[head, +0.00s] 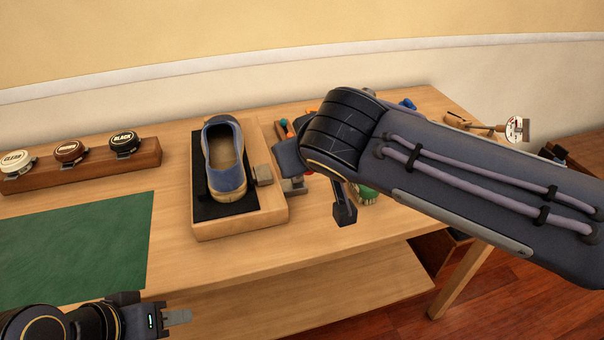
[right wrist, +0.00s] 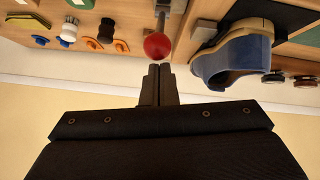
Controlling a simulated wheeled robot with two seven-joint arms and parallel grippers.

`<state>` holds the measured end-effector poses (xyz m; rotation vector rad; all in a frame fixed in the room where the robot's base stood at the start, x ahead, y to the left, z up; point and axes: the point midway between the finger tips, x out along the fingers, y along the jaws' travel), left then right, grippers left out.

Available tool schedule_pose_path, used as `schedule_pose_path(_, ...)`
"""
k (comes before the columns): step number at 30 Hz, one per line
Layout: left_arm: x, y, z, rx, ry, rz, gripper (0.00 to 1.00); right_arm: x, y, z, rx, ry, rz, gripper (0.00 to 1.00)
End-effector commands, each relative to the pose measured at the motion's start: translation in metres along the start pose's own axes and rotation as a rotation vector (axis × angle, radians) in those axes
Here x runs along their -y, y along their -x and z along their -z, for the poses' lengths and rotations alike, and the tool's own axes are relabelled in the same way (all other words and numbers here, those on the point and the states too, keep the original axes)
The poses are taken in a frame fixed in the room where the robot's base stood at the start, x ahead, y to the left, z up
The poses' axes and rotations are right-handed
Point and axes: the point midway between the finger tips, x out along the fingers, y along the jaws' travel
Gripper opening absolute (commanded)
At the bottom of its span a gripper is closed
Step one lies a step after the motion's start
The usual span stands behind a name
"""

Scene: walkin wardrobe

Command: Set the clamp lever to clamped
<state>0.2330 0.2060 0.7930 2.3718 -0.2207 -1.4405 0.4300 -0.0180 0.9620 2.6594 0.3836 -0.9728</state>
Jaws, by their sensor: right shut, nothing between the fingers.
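The clamp lever shows in the right wrist view as a red ball knob (right wrist: 157,45) on a thin metal rod (right wrist: 163,16). My right gripper (right wrist: 158,70) is shut and empty, its fingertips close to the knob; I cannot tell if they touch. The blue shoe (head: 228,178) sits on a black pad on a wooden board (head: 240,225). My left gripper (head: 178,317) is at the lower left, away from the clamp.
A wooden rack (head: 80,172) with three polish tins stands at the back left of the bench. A green mat (head: 80,245) lies in front of it.

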Motion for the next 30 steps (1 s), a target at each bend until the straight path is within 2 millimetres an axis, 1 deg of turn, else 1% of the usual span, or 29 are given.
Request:
schedule_pose_path(1,0.013,-0.027,-0.014,0.000,0.000,0.000,0.36,0.004,-0.009,-0.018,-0.035,-0.002,-0.004,0.00)
schedule_pose_path(9,0.043,-0.093,-0.047,0.000,0.000,0.000,0.36,0.008,-0.005,-0.044,-0.211,-0.011,-0.039,0.00)
schedule_pose_path(13,0.054,-0.118,-0.059,0.000,0.000,0.000,0.36,0.010,-0.002,-0.053,-0.282,-0.015,-0.054,0.00)
schedule_pose_path(15,0.058,-0.126,-0.063,0.000,0.000,0.000,0.36,0.010,0.000,-0.055,-0.306,-0.017,-0.058,0.00)
schedule_pose_path(18,0.060,-0.132,-0.066,0.000,0.000,0.000,0.36,0.010,0.003,-0.059,-0.323,-0.018,-0.062,0.00)
schedule_pose_path(30,0.064,-0.140,-0.070,0.000,0.000,0.000,0.36,0.013,0.004,-0.069,-0.320,-0.017,-0.063,0.00)
